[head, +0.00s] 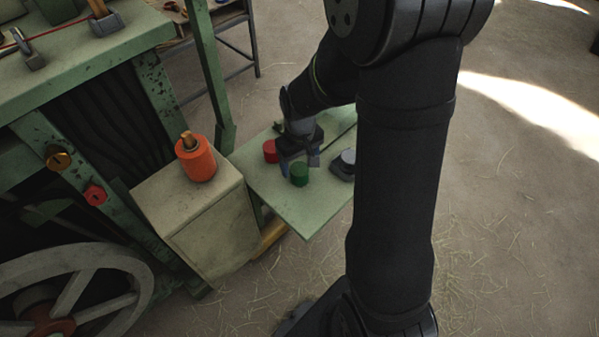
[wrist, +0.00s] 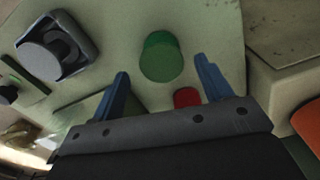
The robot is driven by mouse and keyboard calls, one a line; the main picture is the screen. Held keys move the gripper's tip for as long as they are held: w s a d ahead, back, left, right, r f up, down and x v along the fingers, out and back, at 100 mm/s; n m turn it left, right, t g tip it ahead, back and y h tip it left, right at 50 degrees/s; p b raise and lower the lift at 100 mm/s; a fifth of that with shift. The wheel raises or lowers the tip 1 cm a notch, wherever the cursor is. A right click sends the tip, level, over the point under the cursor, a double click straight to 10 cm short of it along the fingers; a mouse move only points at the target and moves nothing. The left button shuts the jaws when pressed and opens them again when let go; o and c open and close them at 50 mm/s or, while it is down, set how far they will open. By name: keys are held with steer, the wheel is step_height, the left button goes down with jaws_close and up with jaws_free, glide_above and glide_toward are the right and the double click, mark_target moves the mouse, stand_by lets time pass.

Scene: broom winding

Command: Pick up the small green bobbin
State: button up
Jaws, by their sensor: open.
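The small green bobbin (head: 299,174) stands upright on the pale green tabletop (head: 308,219). My gripper (head: 299,162) is open and empty, just above and behind the bobbin in the head view. In the wrist view the blue fingers of my gripper (wrist: 160,78) are spread apart with nothing between them. I cannot tell the exact height of the fingers over the table.
A red bobbin (head: 270,151) stands just left of my gripper; it also shows beside the right finger in the wrist view (wrist: 187,97). A grey-topped holder (head: 343,166) is to the right. A large orange spool (head: 196,160) stands on a pale cabinet (head: 205,215) at left.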

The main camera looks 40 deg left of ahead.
mark_target(299, 168)
step_height(299, 168, down, 3)
steer(key=shift+s+d+f, duration=0.1)
steer(key=shift+s+f, duration=0.05)
steer(key=c, duration=1.1)
steer(key=shift+o, duration=0.2)
